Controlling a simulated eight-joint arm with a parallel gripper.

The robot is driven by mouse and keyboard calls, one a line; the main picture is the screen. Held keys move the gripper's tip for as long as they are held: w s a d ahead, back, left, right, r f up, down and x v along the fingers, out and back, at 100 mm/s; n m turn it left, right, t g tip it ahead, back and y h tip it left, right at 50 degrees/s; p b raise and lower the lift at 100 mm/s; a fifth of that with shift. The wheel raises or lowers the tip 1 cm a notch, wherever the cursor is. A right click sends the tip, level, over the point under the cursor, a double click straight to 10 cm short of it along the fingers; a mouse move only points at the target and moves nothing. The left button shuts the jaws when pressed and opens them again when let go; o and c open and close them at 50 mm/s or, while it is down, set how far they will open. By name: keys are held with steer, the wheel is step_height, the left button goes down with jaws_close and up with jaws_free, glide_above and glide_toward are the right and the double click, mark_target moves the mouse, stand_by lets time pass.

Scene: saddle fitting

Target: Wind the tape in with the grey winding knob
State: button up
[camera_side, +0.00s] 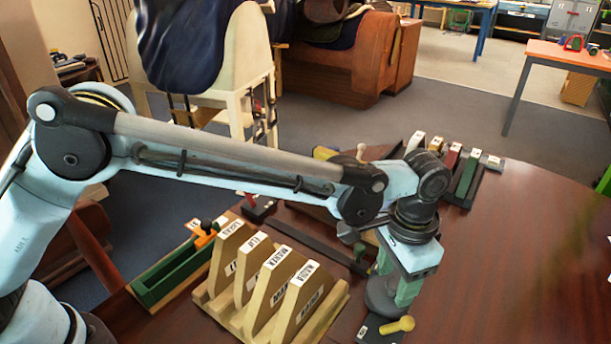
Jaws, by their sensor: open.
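My gripper (396,280) points down near the front right of the wooden table, with green fingers under a pale blue body. It is open. A grey round part (380,298) sits at and below the fingers, on a dark base (369,331). It looks like the knob or reel of the tape, but I cannot tell which. The fingers partly hide it, and I cannot tell whether they touch it. A yellow knob (398,325) with a stem sticks out in front of the grey part. I cannot make out the tape itself.
A wooden rack (336,306) with several labelled upright boards stands just left of my gripper. A green tray (172,276) lies farther left. A dark strip (318,232) lies behind the rack. Several coloured blocks (470,172) stand at the back. The table right of my gripper is clear.

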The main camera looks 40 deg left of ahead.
mark_target(394, 282)
jaws_close()
steer(key=shift+m, duration=0.8)
jaws_free()
step_height(394, 282, up, 12)
stand_by(0.5)
steer(key=shift+a+r, duration=0.1)
steer(key=shift+r, duration=0.05)
